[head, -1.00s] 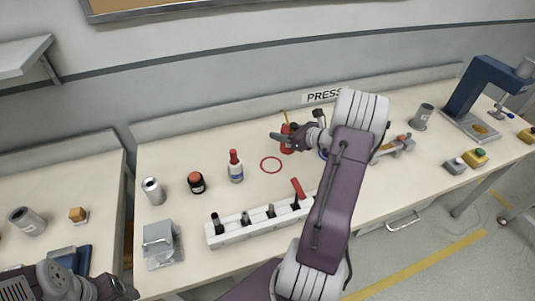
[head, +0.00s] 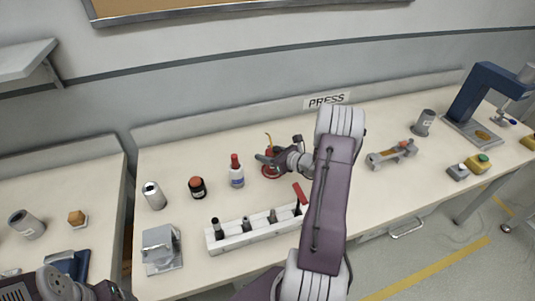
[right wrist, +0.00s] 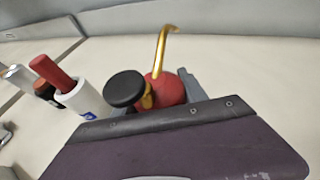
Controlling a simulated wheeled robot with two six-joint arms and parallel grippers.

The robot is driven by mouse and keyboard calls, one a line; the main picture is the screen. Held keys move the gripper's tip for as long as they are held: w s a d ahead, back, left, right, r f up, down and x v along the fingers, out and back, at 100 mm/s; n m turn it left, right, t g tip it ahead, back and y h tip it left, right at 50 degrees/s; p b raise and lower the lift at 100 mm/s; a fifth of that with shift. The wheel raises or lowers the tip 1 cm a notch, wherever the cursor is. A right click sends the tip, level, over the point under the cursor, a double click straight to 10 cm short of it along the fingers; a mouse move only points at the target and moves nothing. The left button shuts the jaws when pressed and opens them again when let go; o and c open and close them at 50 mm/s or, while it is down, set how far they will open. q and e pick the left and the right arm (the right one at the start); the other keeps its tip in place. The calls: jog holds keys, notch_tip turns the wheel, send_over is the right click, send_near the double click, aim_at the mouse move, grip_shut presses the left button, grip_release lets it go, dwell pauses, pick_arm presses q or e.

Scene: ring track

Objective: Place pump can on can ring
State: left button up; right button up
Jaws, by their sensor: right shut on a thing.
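The pump can (head: 270,169) is red with a thin yellow spout. It stands about upright over the red can ring (head: 263,174) on the bench. The can and gripper cover most of the ring, so I cannot tell if the base touches the bench. My right gripper (head: 268,159) is shut on the can. In the right wrist view, the can's red body (right wrist: 171,90), its bent spout and a black round knob show behind my gripper. My left gripper (head: 121,291) is at the lower left corner, far from the can; its jaws are not clear.
A white bottle with a red cap (head: 236,172) stands close to the left of the ring. A dark jar (head: 197,187) and a grey can (head: 154,195) stand farther left. A white rack (head: 258,230) with several dark tools lies in front. Bench behind the ring is clear.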

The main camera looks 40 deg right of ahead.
jog(key=o, duration=1.5)
jog(key=shift+f, duration=0.15)
jog(key=shift+o, duration=0.2)
jog(key=shift+r, duration=0.2)
jog(key=shift+s+d+r, duration=0.1)
jog(key=shift+s+d, duration=0.05)
jog(key=shift+s, duration=0.1)
jog(key=v, duration=1.1)
jog(key=shift+s+p, duration=0.2)
jog(key=shift+p, duration=0.2)
jog(key=shift+r, duration=0.1)
jog(key=shift+r, duration=0.1)
